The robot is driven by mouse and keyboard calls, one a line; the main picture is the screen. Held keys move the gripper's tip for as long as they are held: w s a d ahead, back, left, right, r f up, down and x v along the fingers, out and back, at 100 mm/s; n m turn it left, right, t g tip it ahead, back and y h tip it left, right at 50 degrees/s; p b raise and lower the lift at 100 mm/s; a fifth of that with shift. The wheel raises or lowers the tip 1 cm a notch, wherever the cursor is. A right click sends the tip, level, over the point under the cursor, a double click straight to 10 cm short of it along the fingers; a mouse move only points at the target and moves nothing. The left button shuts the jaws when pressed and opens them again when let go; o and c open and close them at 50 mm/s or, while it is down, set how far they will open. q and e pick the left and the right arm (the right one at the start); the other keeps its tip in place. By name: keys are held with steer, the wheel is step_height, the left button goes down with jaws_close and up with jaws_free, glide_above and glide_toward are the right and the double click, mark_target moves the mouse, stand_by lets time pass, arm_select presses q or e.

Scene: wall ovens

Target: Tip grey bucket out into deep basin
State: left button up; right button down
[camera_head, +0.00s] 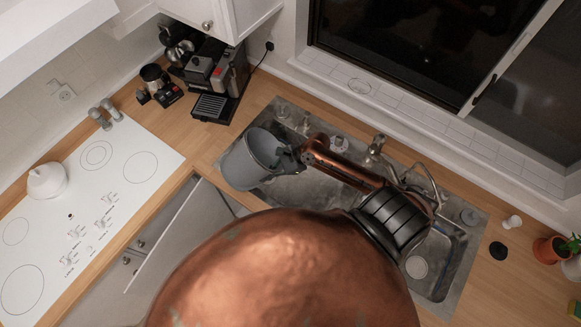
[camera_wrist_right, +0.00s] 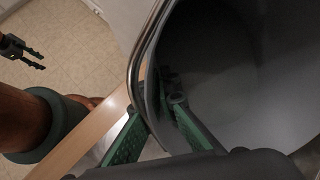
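The grey bucket (camera_head: 240,164) is tilted above the left end of the sink, its mouth toward the upper right. Its inside (camera_wrist_right: 225,70) looks dark and I cannot make out any contents. My right gripper (camera_head: 287,158) is shut on the bucket's rim; in the wrist view the green fingers (camera_wrist_right: 155,115) sit on both sides of the bucket wall. The deep basin (camera_head: 305,188) is the large left basin, partly hidden by the bucket and my arm. My left gripper (camera_wrist_right: 28,52) shows only in the wrist view, empty, with its dark fingers apart.
A faucet (camera_head: 377,145) stands behind the sink, and a smaller basin (camera_head: 435,262) with a drain lies to the right. A coffee machine (camera_head: 217,78) is at the back left. A white cooktop (camera_head: 95,205) lies left. A cabinet door (camera_head: 175,235) stands open below the counter.

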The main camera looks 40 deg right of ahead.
steer(key=shift+d+r+t+y, duration=0.1)
steer(key=shift+d+t+y, duration=0.25)
steer(key=shift+y, duration=0.45)
steer(key=shift+d+t+y, duration=0.2)
steer(key=shift+t+y, duration=0.15)
steer(key=shift+y, duration=0.45)
stand_by(0.7)
steer(key=shift+s+f+b, duration=0.1)
steer(key=shift+f+b, duration=0.2)
steer(key=shift+b, duration=0.25)
steer(key=shift+d+f+y+b, duration=0.1)
steer(key=shift+d+y+b, duration=0.1)
steer(key=shift+y+b, duration=0.15)
steer(key=shift+s+f, duration=0.1)
steer(key=shift+f, duration=0.05)
steer(key=shift+d+f+t+y+b, duration=0.15)
steer(key=shift+t+y+b, duration=0.2)
steer(key=shift+b, duration=0.8)
steer(key=shift+s+f+b, duration=0.1)
steer(key=shift+f+b, duration=0.05)
steer(key=shift+b, duration=0.5)
steer(key=shift+s+d+f+t+y+b, duration=0.2)
steer(key=shift+d+f+y+b, duration=0.3)
steer(key=shift+b, duration=0.65)
steer(key=shift+s+d+f+t+y+b, duration=0.15)
steer(key=shift+d+f+y+b, duration=0.4)
steer(key=shift+b, duration=0.6)
steer(key=shift+s+d+f+b, duration=0.1)
steer(key=shift+f+b, duration=0.05)
steer(key=shift+b, duration=0.3)
